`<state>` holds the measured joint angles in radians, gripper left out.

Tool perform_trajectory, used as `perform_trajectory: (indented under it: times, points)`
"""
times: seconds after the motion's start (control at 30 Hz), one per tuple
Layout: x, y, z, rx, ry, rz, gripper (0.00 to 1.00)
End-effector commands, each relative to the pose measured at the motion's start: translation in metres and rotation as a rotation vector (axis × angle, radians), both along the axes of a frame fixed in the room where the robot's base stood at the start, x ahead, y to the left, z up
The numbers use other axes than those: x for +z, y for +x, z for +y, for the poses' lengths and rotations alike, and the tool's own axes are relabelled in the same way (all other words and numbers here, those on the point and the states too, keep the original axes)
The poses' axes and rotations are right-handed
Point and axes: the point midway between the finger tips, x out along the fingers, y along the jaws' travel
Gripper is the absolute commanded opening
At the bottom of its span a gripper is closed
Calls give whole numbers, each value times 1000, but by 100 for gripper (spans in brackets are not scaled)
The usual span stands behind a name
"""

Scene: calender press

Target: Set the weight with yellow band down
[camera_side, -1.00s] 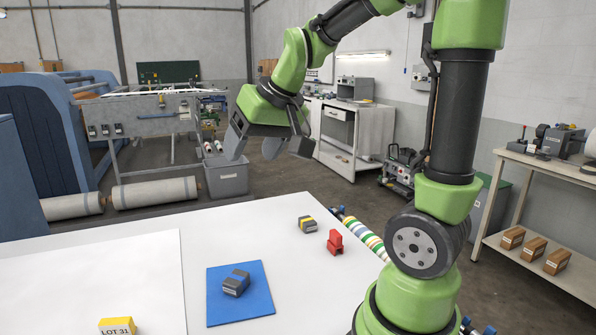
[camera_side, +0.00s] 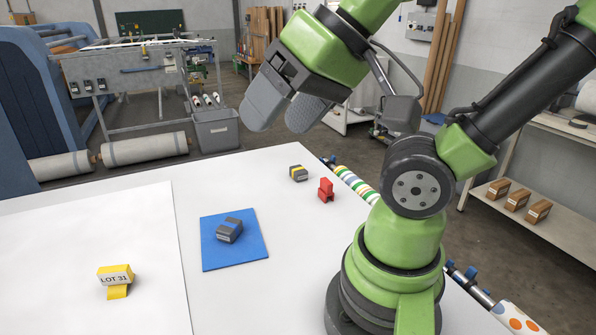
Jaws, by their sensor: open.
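The weight with the yellow band (camera_side: 299,173) is a small dark grey block resting on the white table (camera_side: 330,235), toward its back right edge. My gripper (camera_side: 287,115) is open and empty. Its two grey fingers hang in the air above the far edge of the table, up and slightly left of that weight in the picture and apart from it. A similar grey weight with a blue band (camera_side: 229,230) sits on a blue mat (camera_side: 250,252) near the table's middle.
A red block (camera_side: 326,190) stands just right of the yellow-banded weight. A yellow "LOT 31" marker (camera_side: 115,277) is on a white sheet (camera_side: 60,250) at the left. Striped rolls (camera_side: 356,184) lie beyond the table's right edge. The table's front middle is clear.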

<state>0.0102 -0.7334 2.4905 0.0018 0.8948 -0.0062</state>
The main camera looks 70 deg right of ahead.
Motion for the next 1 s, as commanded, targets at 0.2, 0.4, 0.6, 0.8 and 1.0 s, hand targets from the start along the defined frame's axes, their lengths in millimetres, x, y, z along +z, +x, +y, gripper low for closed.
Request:
perform_trajectory:
  times: [0.2,0.4,0.6,0.8,1.0]
  points:
    - [4,50,-32,-85,-55,39,70]
    - [-13,113,-105,-196,-126,93,70]
    - [-61,146,-200,-298,-183,164,70]
    - [-133,139,-297,-390,-220,242,70]
    - [-192,112,-353,-446,-236,299,70]
